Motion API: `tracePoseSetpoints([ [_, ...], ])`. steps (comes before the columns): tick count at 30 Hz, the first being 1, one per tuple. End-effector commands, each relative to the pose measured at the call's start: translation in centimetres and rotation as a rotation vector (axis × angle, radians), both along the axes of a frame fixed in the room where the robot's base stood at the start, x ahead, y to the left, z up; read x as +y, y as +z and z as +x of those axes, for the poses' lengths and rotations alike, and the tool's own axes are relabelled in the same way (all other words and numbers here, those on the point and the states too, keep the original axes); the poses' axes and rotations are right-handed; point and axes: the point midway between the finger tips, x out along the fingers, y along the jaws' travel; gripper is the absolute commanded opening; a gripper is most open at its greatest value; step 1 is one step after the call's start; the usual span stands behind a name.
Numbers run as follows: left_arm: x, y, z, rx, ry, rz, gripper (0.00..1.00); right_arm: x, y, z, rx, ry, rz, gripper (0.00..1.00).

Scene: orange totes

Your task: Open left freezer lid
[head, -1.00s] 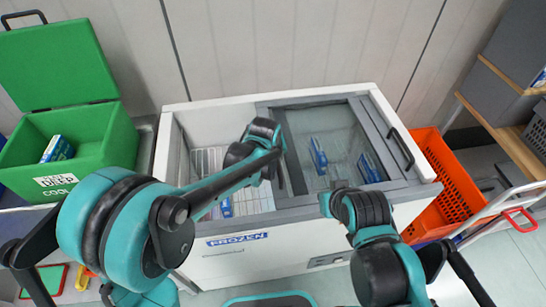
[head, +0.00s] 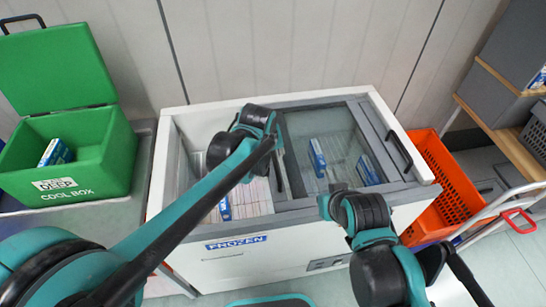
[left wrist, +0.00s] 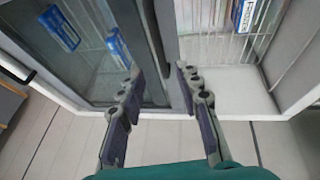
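The white freezer (head: 235,268) stands ahead. Its left half looks uncovered, with boxes (head: 225,207) inside. A grey-framed glass lid (head: 345,130) covers the right half. My left gripper (head: 281,170) is low at the frame between the halves, partly hidden by its own wrist. In the left wrist view its two fingers (left wrist: 160,84) are apart, one on either side of the grey frame bar (left wrist: 167,45); contact cannot be told. The uncovered half is at the right there. My right arm is bent over the freezer's front right; its fingers cannot be made out.
An open green cool box (head: 75,165) stands on a surface at the left. An orange crate (head: 440,180) is right of the freezer, beside a trolley and shelf (head: 510,140). The wall is close behind the freezer.

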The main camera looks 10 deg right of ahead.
Motion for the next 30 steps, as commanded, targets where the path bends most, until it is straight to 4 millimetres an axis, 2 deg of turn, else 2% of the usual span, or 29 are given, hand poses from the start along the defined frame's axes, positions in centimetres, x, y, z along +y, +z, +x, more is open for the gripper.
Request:
tracePoseSetpoints([
  [3,0.3,1.7,-0.8,0.0,0.0,0.0,0.34,0.0,0.0,0.0,0.0,0.0,0.0,0.0],
  [7,0.4,2.6,-1.2,0.0,0.0,0.0,0.34,0.0,0.0,0.0,0.0,0.0,0.0,0.0],
  [24,0.6,2.9,-1.3,-0.001,0.0,0.0,0.34,0.0,0.0,0.0,0.0,0.0,0.0,0.0],
  [26,1.3,3.1,-1.5,-0.005,0.001,0.003,0.34,0.0,0.0,0.0,0.0,0.0,0.0,0.0],
  [28,2.9,3.5,-2.1,-0.016,0.0,0.007,0.34,0.0,0.0,0.0,0.0,0.0,0.0,0.0],
  [30,5.5,4.0,-3.2,-0.035,-0.002,0.018,0.34,0.0,0.0,0.0,0.0,0.0,0.0,0.0],
])
